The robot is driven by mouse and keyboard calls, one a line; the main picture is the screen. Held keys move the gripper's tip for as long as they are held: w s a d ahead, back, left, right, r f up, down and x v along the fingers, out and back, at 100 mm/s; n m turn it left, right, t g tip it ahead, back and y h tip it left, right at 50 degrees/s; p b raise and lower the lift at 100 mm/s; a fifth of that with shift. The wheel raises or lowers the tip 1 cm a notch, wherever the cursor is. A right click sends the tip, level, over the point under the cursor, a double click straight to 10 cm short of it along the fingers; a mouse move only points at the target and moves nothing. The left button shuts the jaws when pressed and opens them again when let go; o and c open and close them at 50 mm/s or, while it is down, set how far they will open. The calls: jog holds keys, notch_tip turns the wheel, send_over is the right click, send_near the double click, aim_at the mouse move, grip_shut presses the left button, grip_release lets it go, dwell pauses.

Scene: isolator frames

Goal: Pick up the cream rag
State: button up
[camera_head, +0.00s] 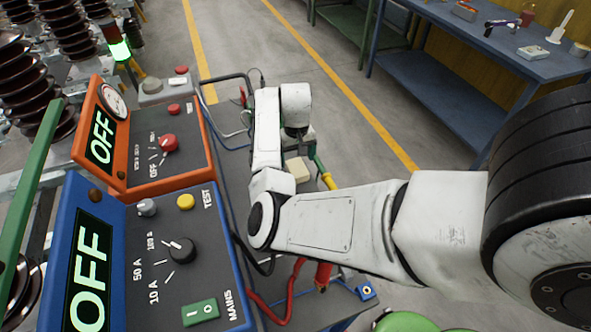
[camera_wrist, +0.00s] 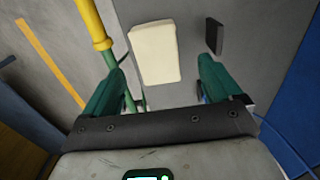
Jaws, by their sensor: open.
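The cream rag (camera_wrist: 155,53) is a pale folded block lying on the grey top of a cart. In the wrist view it sits just ahead of my gripper, between the lines of the two fingers and slightly left of centre. It also shows in the head view (camera_head: 298,169), partly hidden behind my arm. My gripper (camera_wrist: 163,82) is open, with green fingers spread apart and nothing between them. I cannot tell how high the fingers are above the cart top.
A green and yellow rod (camera_wrist: 97,28) lies left of the rag, close to the left finger. A small dark block (camera_wrist: 214,36) is to its right. Orange (camera_head: 165,150) and blue (camera_head: 150,255) control boxes stand left of my arm. A blue workbench (camera_head: 480,45) is at the back right.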

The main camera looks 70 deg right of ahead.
aim_at(297, 167)
jog(key=shift+s+d+f+p, duration=0.1)
jog(key=shift+f+p, duration=0.15)
jog(key=shift+f, duration=1.1)
jog(key=shift+s+f+p, duration=0.1)
jog(key=shift+f+p, duration=0.1)
jog(key=shift+f, duration=1.15)
jog(key=shift+c, duration=0.2)
jog(key=c, duration=1)
jog(key=shift+r, duration=0.1)
jog(key=shift+r+p, duration=1.65)
jog(key=s+r, duration=0.2)
jog(key=s+a+r, duration=0.1)
jog(key=s+r, duration=0.1)
jog(key=shift+s+r, duration=0.1)
jog(key=shift+r, duration=0.3)
jog(key=s+a+r, duration=0.2)
jog(key=s+r, duration=0.2)
jog(key=s, duration=0.5)
jog(key=shift+s+a+r, duration=0.15)
jog(key=shift+a+r, duration=0.05)
jog(key=shift+r, duration=0.2)
